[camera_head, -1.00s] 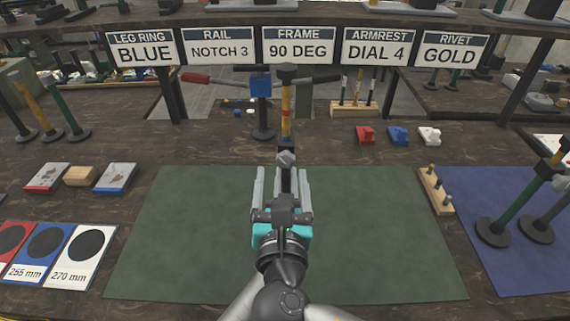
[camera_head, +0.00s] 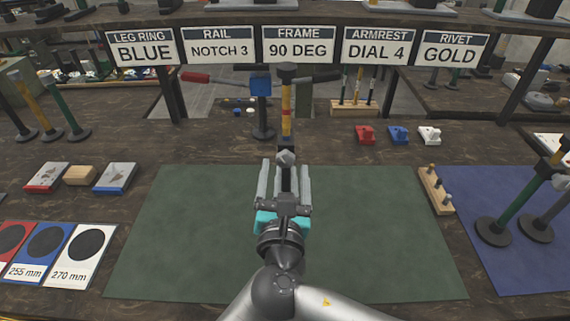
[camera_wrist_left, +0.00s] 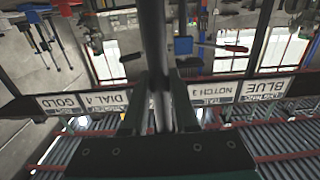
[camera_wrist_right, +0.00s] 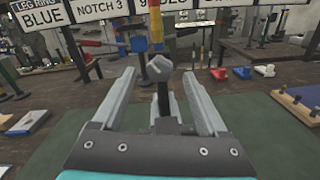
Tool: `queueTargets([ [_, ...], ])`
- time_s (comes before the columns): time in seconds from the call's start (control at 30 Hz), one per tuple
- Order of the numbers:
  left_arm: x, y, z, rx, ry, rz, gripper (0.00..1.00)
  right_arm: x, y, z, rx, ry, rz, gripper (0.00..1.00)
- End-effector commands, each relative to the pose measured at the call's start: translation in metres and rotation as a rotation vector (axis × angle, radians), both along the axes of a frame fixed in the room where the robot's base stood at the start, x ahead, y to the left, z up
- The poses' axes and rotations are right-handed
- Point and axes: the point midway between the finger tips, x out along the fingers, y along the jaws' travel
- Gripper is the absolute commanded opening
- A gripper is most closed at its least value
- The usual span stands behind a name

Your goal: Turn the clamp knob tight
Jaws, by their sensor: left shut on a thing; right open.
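The grey faceted clamp knob (camera_head: 286,157) sits at the lower end of a yellow post with a red band (camera_head: 286,122), above a dark stem. It also shows in the right wrist view (camera_wrist_right: 161,68). My right gripper (camera_head: 284,169) is open, its two grey fingers either side of the dark stem and just short of the knob or level with it; contact is not visible. In the left wrist view my left gripper (camera_wrist_left: 159,82) is shut on a dark round bar (camera_wrist_left: 153,35). I cannot make out the left gripper in the head view.
A stand with a blue block (camera_head: 261,87) and a red-handled lever (camera_head: 196,77) is beside the post. A green mat (camera_head: 385,240) lies clear around my right arm. A wooden peg block (camera_head: 436,190) and a blue mat (camera_head: 520,262) are right. Signs (camera_head: 298,46) hang behind.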

Motion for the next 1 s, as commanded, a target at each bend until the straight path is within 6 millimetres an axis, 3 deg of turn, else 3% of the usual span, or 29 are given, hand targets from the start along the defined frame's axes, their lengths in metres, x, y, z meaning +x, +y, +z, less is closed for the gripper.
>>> queueTargets([
  [0.2, 0.001, 0.0, 0.002, -0.001, -0.004, 0.0, 0.0, 0.021, 0.0, 0.0, 0.001, -0.001, 0.0, 0.76],
  [0.53, 0.001, 0.0, 0.002, -0.001, -0.004, 0.0, 0.0, 0.023, -0.001, 0.0, 0.001, 0.0, 0.0, 0.75],
  [1.0, 0.001, 0.0, 0.002, -0.001, -0.004, 0.0, 0.0, 0.023, -0.001, 0.0, 0.0, 0.0, 0.0, 0.22],
])
